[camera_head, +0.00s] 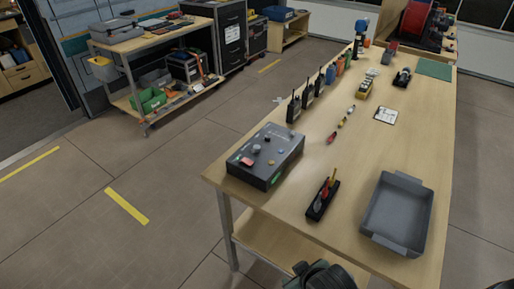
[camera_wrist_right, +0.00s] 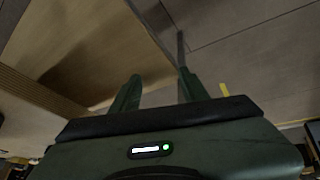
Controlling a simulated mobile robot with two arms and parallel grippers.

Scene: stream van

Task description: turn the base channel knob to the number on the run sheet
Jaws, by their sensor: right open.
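A grey control box (camera_head: 264,157) with several small knobs and a red part on its top sits at the near left of the wooden table. Which knob is the base channel knob cannot be told at this size. A small white sheet (camera_head: 386,114), perhaps the run sheet, lies farther back on the table; its writing is too small to read. My right gripper (camera_head: 325,278) is at the bottom edge of the head view, below and in front of the tabletop, apart from the box. In the right wrist view its two green fingers (camera_wrist_right: 160,85) are apart and empty. My left gripper is not in view.
A grey tray (camera_head: 368,218) stands at the table's near right. A black holder with coloured tools (camera_head: 322,200) lies between tray and box. Several radios (camera_head: 293,110) line the left edge. A low shelf (camera_head: 265,250) is under the tabletop.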

